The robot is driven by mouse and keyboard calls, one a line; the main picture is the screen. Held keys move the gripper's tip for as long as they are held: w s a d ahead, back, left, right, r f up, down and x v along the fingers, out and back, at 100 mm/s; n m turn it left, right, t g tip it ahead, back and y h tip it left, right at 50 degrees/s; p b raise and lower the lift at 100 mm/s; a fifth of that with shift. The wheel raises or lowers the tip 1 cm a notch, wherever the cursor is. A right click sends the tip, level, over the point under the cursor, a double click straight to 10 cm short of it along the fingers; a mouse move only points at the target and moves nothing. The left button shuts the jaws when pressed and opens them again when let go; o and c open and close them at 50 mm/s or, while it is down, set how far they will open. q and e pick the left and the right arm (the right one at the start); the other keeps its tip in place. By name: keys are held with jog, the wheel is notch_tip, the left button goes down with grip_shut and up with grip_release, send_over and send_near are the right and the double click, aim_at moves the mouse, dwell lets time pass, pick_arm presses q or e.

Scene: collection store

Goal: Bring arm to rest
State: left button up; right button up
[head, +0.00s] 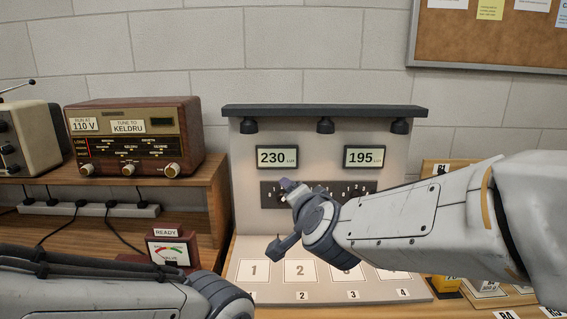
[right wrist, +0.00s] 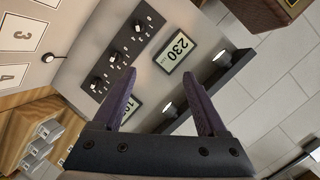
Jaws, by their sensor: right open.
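My right arm (head: 420,215) reaches in from the right across the grey lamp stand. My right gripper (head: 286,214) is in front of the stand, by the dark knob strip (head: 268,195), and hides part of it. In the right wrist view the gripper's two purple fingers (right wrist: 160,75) are spread wide with nothing between them. The knob strip (right wrist: 119,68) lies beyond the fingers, apart from them as far as I can tell. My left arm (head: 110,290) lies low at the left edge; its gripper is out of the frame.
The stand has a 230 display (head: 277,157), a 195 display (head: 371,157) and a lamp hood (head: 325,111) above. Its base carries numbered pads, one marked 1 (head: 254,270). A wooden radio (head: 135,137) and a meter (head: 171,250) are left. Boxes (head: 448,284) stand right.

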jog(key=s+d+f+n+g+h, duration=0.1)
jog(key=s+d+f+n+g, duration=0.25)
jog(key=f, duration=0.45)
jog(key=s+d+f+n+g, duration=0.25)
jog(key=d+f, duration=0.25)
jog(key=f, duration=0.3)
jog(key=s+d+f+n+g+h+b, duration=0.1)
jog(key=s+d+f+n+g+h, duration=0.15)
jog(key=s+d+f+g, duration=0.55)
jog(key=s+a+f+n+y+b, duration=0.2)
jog(key=s+a+f+n+b, duration=0.6)
jog(key=s+a+f+b, duration=1.05)
jog(key=w+d+r+p, duration=0.1)
jog(key=d+r+p, duration=0.1)
jog(key=r+p, duration=0.9)
jog(key=w+d+r+p, duration=0.1)
jog(key=d+r+p, duration=0.1)
jog(key=r+p, duration=0.9)
notch_tip(320, 180, up, 5)
jog(key=shift+f+g, duration=0.15)
jog(key=shift+g, duration=0.15)
